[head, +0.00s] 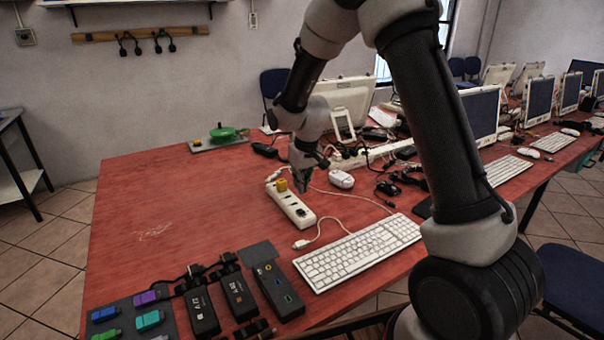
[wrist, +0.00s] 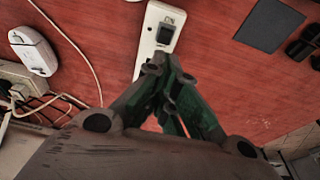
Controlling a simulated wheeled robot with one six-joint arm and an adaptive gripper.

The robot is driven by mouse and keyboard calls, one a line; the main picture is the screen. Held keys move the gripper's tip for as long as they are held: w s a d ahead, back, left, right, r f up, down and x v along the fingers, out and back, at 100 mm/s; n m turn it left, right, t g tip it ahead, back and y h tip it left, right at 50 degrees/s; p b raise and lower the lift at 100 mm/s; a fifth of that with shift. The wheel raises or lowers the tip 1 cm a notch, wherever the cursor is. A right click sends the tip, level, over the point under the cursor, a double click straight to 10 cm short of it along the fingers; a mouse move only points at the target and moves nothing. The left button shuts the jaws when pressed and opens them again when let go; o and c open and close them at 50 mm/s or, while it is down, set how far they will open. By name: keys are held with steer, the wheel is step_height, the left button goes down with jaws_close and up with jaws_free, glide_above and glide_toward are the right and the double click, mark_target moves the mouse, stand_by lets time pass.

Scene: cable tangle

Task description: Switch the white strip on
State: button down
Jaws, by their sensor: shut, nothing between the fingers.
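The white strip (head: 287,204) lies on the red table, with a yellow plug (head: 281,185) near its far end. In the wrist view the strip (wrist: 149,42) runs up from my fingertips and carries a dark rocker switch (wrist: 166,33) beside the printed word ON. My gripper (head: 303,188) is shut and empty, pointing down over the strip. In the wrist view its fingertips (wrist: 162,64) overlap the strip just below the switch. I cannot tell whether they touch it. The rocker's tilt is too small to read.
A white mouse (wrist: 34,50) and its cable lie beside the strip. A white keyboard (head: 358,251) lies to the right. Black adapters (head: 277,291) and a dark tray of coloured plugs (head: 127,322) are at the front. Another white strip (head: 372,154) lies behind.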

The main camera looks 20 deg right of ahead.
mark_target(299, 209)
steer(key=x, duration=0.2)
steer(key=s+x, duration=0.1)
steer(key=x, duration=0.2)
steer(key=shift+d+f, duration=0.1)
steer(key=shift+f, duration=0.85)
steer(key=shift+s, duration=0.1)
steer(key=shift+s+d+f, duration=0.1)
steer(key=shift+s+f, duration=0.2)
steer(key=shift+f, duration=0.15)
steer(key=shift+w, duration=0.1)
steer(key=shift+w+a+r, duration=0.1)
steer(key=shift+w+a, duration=0.1)
steer(key=shift+w, duration=0.45)
